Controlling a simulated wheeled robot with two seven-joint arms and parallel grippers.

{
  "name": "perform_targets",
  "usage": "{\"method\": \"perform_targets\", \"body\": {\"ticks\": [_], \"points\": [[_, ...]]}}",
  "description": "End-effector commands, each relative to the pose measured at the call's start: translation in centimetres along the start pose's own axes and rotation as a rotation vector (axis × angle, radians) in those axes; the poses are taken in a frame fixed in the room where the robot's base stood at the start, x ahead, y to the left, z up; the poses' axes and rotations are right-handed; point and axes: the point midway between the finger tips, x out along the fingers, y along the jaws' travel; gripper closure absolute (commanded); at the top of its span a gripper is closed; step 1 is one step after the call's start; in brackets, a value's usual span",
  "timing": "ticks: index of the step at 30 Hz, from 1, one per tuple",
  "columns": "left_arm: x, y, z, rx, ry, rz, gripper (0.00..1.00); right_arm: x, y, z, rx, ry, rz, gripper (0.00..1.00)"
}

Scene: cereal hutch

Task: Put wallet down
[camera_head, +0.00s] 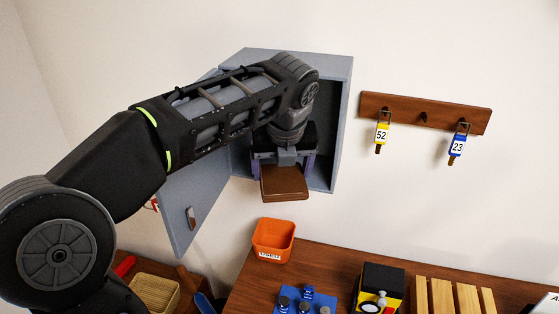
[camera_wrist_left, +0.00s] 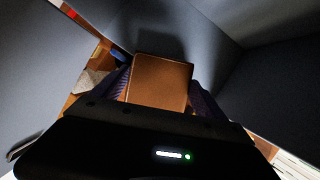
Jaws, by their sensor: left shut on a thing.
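A brown wallet (camera_head: 284,184) is held between the fingers of my left gripper (camera_head: 284,167), at the open front of the grey wall cabinet (camera_head: 344,125). The wallet also shows in the left wrist view (camera_wrist_left: 160,82), flat between the two dark ridged fingers (camera_wrist_left: 160,92). In the head view the wallet sticks out below the gripper, toward the cabinet's lower front edge. My left arm hides much of the cabinet's inside. I cannot tell whether the wallet touches the cabinet floor. My right gripper is not in view.
The cabinet door (camera_head: 190,205) hangs open to the left. An orange bin (camera_head: 273,240) stands on the wooden counter (camera_head: 335,262) below. A rack (camera_head: 405,112) with yellow and blue numbered tags is on the wall at right. Blue, yellow-black and slatted items crowd the counter front.

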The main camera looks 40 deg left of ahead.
Motion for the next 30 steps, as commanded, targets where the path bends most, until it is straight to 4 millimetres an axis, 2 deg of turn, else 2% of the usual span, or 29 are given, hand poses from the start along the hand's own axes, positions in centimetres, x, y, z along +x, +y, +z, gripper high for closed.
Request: {"method": "perform_targets", "body": {"ticks": [8,15,19,30], "points": [[0.1,0.0,0.3,-0.001,0.000,0.000,0.66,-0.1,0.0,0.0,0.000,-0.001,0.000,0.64],[1.4,0.1,3.8,-0.003,0.001,0.002,0.66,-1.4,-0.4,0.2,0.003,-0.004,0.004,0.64],[2.8,0.1,3.0,0.000,0.000,0.001,0.66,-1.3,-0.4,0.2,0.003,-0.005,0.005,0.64],[3.2,0.0,2.8,-0.001,-0.001,0.000,0.66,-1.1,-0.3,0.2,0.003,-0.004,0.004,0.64]]}}
